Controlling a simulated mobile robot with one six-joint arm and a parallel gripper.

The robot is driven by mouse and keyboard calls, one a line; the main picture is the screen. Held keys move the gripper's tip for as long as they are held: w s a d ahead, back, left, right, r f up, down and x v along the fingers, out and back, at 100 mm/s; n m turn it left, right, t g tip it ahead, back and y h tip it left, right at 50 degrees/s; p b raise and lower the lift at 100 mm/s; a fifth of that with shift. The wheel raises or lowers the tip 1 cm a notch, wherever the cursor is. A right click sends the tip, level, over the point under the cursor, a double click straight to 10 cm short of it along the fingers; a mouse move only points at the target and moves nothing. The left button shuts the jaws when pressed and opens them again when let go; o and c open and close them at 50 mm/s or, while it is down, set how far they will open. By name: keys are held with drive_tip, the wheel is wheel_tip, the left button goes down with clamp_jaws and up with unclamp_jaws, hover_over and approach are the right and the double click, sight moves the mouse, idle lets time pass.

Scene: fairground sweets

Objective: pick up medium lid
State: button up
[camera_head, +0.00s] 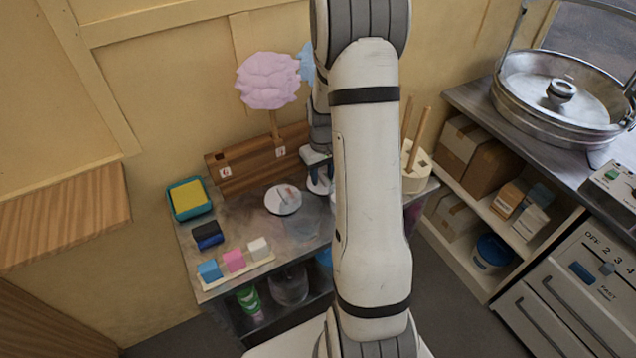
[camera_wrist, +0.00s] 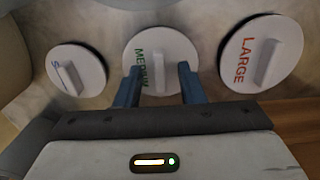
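The medium lid (camera_wrist: 145,48) is a round white disc with green lettering and a raised white bar handle (camera_wrist: 157,74), in the middle of the wrist view. My gripper (camera_wrist: 159,72) is open, its two blue fingers on either side of the handle with gaps to it. I cannot tell how far above the lid the fingertips are. In the head view my gripper (camera_head: 317,160) is over the metal table, and my arm hides part of the lids there. The large lid (camera_wrist: 240,45), with red lettering, lies to the right; the small lid (camera_wrist: 90,68), with blue lettering, lies to the left.
A brown wooden rack (camera_head: 240,175) with a pink cotton candy (camera_head: 268,80) stands behind the lids. A teal tray with a yellow sponge (camera_head: 188,197) and coloured blocks (camera_head: 234,260) are at the table's left. A pale stick holder (camera_head: 416,165) stands to the right.

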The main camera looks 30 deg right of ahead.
clamp_jaws()
drive_tip(key=shift+r, duration=0.1)
idle(0.4)
